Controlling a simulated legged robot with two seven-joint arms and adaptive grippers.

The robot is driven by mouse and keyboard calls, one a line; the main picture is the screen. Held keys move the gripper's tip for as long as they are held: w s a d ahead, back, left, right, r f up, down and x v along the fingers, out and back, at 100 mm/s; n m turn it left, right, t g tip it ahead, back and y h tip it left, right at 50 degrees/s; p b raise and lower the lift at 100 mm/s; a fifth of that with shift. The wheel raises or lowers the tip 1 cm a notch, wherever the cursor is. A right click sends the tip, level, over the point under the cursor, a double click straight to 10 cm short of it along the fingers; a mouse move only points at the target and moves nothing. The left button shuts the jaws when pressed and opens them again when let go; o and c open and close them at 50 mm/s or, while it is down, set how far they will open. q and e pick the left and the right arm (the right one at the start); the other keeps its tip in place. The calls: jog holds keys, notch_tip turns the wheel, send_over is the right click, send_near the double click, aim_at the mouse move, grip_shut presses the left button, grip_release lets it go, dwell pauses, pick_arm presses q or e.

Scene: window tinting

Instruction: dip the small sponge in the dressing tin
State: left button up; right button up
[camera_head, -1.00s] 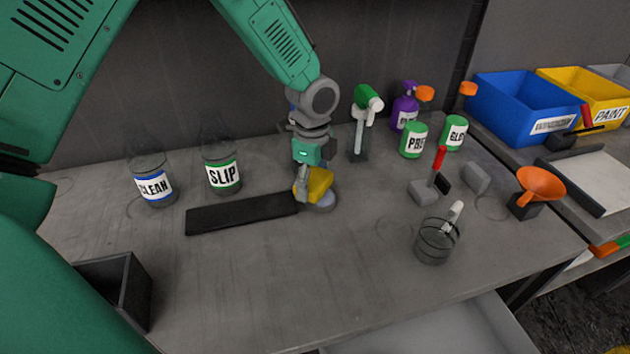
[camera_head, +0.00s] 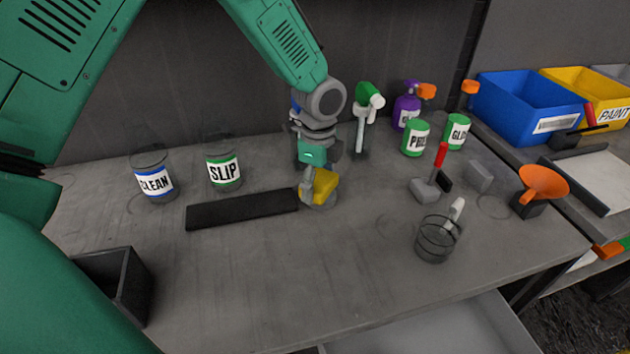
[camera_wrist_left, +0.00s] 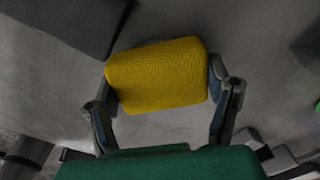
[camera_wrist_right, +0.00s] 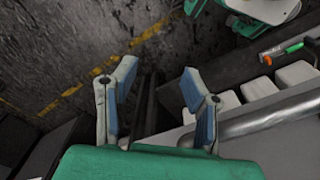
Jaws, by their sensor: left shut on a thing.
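My left gripper (camera_head: 311,184) is shut on the small yellow sponge (camera_head: 325,187), low over the table by the right end of the black strip. In the left wrist view the sponge (camera_wrist_left: 157,77) sits between the two fingers of my left gripper (camera_wrist_left: 160,85). The shallow grey round tin is directly under the sponge and almost wholly hidden by it. I cannot tell whether the sponge touches what is in the tin. My right gripper (camera_wrist_right: 159,72) is open and empty in the right wrist view, away from these things; it is not in the head view.
A black strip (camera_head: 240,209) lies left of the sponge. CLEAN (camera_head: 154,183) and SLIP (camera_head: 223,171) bottles stand behind it. A spray tool (camera_head: 366,115) is behind the gripper. The front middle is clear.

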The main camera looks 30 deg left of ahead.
aim_at(319, 179)
pick_arm(q)
jog(key=shift+d+r, duration=0.1)
jog(key=shift+d, duration=0.85)
jog(key=shift+a+f, duration=0.35)
jog(key=shift+a, duration=0.25)
jog(key=shift+s+a+f, duration=0.1)
jog(key=shift+a, duration=0.4)
jog(key=shift+d, duration=0.7)
jog(key=shift+d+r, duration=0.15)
jog(key=shift+r, duration=0.2)
jog(key=shift+r+p, duration=0.25)
jog(key=shift+p, duration=0.1)
jog(key=r+p, duration=0.1)
jog(key=a+r+p, duration=0.1)
jog(key=r+p, duration=0.1)
jog(key=shift+a, duration=0.2)
jog(key=shift+d+r+p, duration=0.2)
jog(key=shift+r+p, duration=0.4)
jog(key=shift+p, duration=0.05)
jog(key=shift+d+r+p, duration=0.2)
jog(key=shift+r+p, duration=0.35)
jog(key=shift+p, duration=0.05)
jog(key=shift+d+r+p, duration=0.2)
jog(key=shift+r+p, duration=0.25)
jog(key=shift+r, duration=0.05)
jog(key=shift+a+f, duration=0.2)
jog(key=shift+a, duration=0.3)
pick_arm(e)
notch_tip(319, 179, up, 7)
jog(key=shift+d, duration=0.3)
